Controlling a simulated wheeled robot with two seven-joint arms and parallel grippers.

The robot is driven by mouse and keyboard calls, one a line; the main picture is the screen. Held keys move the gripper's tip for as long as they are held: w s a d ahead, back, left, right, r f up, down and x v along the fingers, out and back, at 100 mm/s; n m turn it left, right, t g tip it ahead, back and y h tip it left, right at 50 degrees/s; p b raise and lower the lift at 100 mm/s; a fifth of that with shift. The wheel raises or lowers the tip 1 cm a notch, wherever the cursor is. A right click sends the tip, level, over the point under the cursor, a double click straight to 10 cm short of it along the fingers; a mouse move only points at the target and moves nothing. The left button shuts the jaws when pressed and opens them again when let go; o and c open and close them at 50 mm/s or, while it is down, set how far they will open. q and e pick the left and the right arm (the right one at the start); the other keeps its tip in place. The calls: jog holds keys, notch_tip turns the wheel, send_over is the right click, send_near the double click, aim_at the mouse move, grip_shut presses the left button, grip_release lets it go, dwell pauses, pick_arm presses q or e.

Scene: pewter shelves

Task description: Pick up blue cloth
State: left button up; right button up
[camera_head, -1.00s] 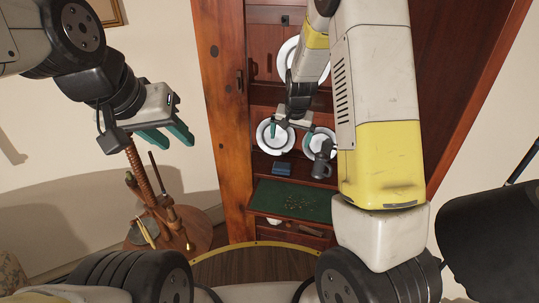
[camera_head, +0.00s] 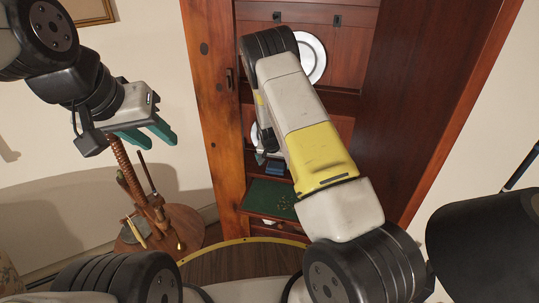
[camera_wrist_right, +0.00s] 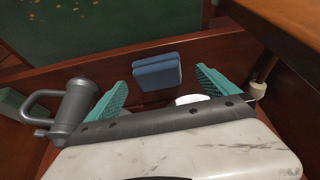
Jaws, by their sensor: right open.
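The blue cloth (camera_head: 274,168) is a small folded block on a shelf of the wooden cabinet, just above the green surface. In the right wrist view the blue cloth (camera_wrist_right: 157,73) stands out ahead of my right gripper (camera_wrist_right: 160,80), between the lines of its two teal fingers. The right gripper is open with nothing between its fingers. I cannot tell how far the cloth is from the fingertips. In the head view my right arm hides most of that gripper. My left gripper (camera_head: 155,138) is open and empty, left of the cabinet in free air.
A grey tankard (camera_wrist_right: 70,106) is beside the right gripper's left finger. A white plate (camera_head: 312,58) stands on an upper shelf. The green surface (camera_head: 268,195) holds small bits. A round wooden stand (camera_head: 190,232) is at left. Cabinet sides and shelf boards bound the right arm.

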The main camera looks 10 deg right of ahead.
aim_at(275, 166)
jog(key=x, duration=0.3)
jog(key=shift+w+d+f, duration=0.1)
jog(key=shift+d+f, duration=0.05)
jog(key=shift+d, duration=0.05)
jog(key=shift+c, duration=0.2)
jog(key=c, duration=1.4)
jog(key=shift+r, duration=0.65)
jog(key=s+a, duration=0.2)
jog(key=s, duration=0.3)
jog(key=s+a, duration=0.2)
jog(key=s, duration=0.4)
jog(key=s+a, duration=0.2)
jog(key=s, duration=0.4)
jog(key=shift+a+r, duration=0.1)
jog(key=shift+r, duration=0.05)
